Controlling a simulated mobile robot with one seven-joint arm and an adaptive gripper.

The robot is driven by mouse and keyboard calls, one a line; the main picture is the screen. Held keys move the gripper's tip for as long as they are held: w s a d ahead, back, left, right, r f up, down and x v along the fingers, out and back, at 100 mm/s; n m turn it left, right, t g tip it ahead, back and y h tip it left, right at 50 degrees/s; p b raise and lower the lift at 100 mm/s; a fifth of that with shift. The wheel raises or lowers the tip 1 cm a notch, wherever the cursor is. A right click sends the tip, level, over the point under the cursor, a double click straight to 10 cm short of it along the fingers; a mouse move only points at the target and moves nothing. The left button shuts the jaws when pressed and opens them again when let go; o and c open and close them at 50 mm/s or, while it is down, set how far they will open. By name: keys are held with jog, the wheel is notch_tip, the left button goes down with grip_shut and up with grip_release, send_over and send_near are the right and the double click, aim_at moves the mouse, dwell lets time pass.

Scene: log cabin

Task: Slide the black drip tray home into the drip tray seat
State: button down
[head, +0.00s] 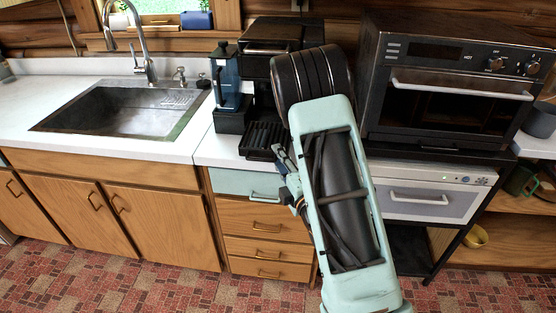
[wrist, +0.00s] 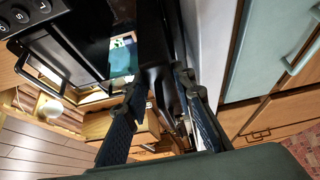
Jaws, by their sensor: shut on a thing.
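The black drip tray (head: 262,137), with a slatted top, is at the foot of the black coffee machine (head: 268,46) and sticks out toward the counter's front edge. My gripper (head: 284,162) is at the tray's front right side, partly hidden by my arm. In the wrist view its two fingers (wrist: 165,120) stand on either side of a dark piece that looks like part of the tray, so it is shut on the tray. The drip tray seat is hidden by the tray and my arm; I cannot tell how far in the tray sits.
A large oven (head: 450,85) stands close on the right. Drawers (head: 262,215) lie below the white counter. The counter left of the sink is clear.

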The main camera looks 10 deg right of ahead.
aim_at(283, 140)
jog(key=shift+w+d+r+p, duration=0.1)
jog(key=shift+w+d+p, duration=0.15)
jog(key=shift+w, duration=0.45)
jog(key=shift+w+d+p, duration=0.2)
jog(key=shift+w, duration=0.45)
jog(key=shift+w+d+f+b, duration=0.1)
jog(key=shift+w+f+b, duration=0.1)
jog(key=shift+w+b, duration=0.15)
jog(key=shift+w+d+b, duration=0.3)
jog(key=shift+w+b, duration=0.2)
jog(key=shift+w, duration=0.4)
jog(key=shift+w+d+b, duration=0.3)
jog(key=shift+w+b, duration=0.15)
jog(key=shift+w, duration=0.5)
jog(key=shift+w+d+b, duration=0.3)
jog(key=shift+w+b, duration=0.2)
jog(key=shift+w, duration=0.4)
jog(key=c, duration=1.5)
grip_release()
jog(key=shift+c, duration=0.2)
jog(key=shift+s+f, duration=0.1)
